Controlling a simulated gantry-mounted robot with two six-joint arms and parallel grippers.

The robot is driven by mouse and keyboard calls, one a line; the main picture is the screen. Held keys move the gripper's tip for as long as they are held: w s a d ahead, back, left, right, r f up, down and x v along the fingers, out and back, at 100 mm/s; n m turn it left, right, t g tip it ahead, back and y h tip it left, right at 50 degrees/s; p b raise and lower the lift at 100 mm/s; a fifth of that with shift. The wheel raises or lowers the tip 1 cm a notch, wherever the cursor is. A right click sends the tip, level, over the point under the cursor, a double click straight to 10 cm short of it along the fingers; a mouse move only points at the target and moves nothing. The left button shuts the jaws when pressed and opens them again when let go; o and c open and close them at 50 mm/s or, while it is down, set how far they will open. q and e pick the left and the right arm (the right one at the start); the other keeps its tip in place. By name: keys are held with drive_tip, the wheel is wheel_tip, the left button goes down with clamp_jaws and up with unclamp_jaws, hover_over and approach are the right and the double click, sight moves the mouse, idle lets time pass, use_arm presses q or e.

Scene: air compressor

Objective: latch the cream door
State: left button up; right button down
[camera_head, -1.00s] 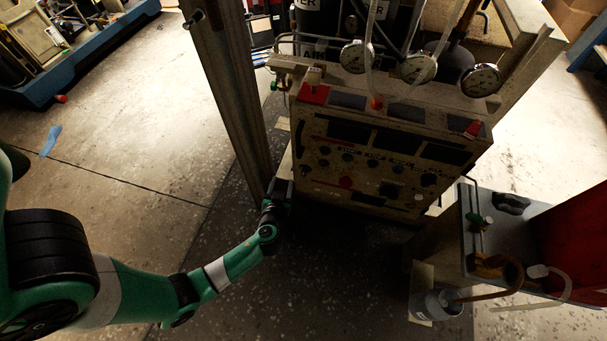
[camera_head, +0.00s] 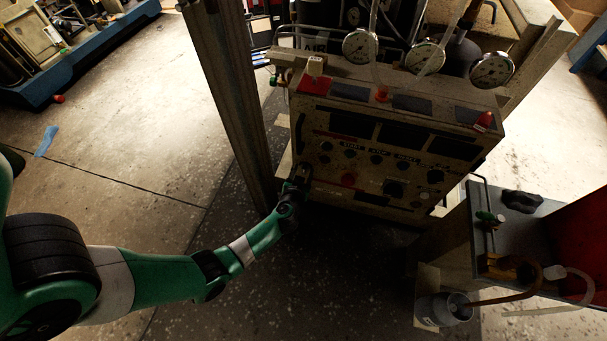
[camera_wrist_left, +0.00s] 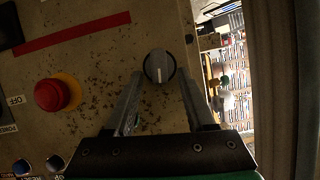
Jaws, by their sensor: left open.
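The cream door (camera_head: 375,168) is the cream front panel of the compressor, with dark displays, knobs and a red button. It also fills much of the left wrist view (camera_wrist_left: 100,75), rust-speckled. There, a round dark knob (camera_wrist_left: 160,66) with a grey grip and a white mark sits near the panel's edge. My left gripper (camera_wrist_left: 162,82) is open, with its fingers on either side of the knob; I cannot tell whether they touch it. In the head view my left gripper (camera_head: 301,174) is at the panel's lower left edge and hides the knob. My right gripper is not in view.
A red and yellow stop button (camera_wrist_left: 57,93) is left of the knob. A tall post (camera_head: 235,105) stands close to the left of my gripper. Gauges (camera_head: 425,57) top the compressor. A grey-topped cart (camera_head: 515,235) stands at right. The floor at left is largely open.

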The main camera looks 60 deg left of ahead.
use_arm(q)
drive_tip(key=shift+w+a+f, duration=0.1)
drive_tip(key=shift+w+a, duration=0.05)
clamp_jaws()
drive_tip(key=shift+s+f+n+h, duration=0.1)
drive_tip(key=shift+s+n+h, duration=0.2)
drive_tip(key=shift+n, duration=0.3)
unclamp_jaws()
drive_tip(key=shift+w, duration=0.1)
drive_tip(key=shift+w+a+t, duration=0.1)
drive_tip(key=shift+t, duration=0.2)
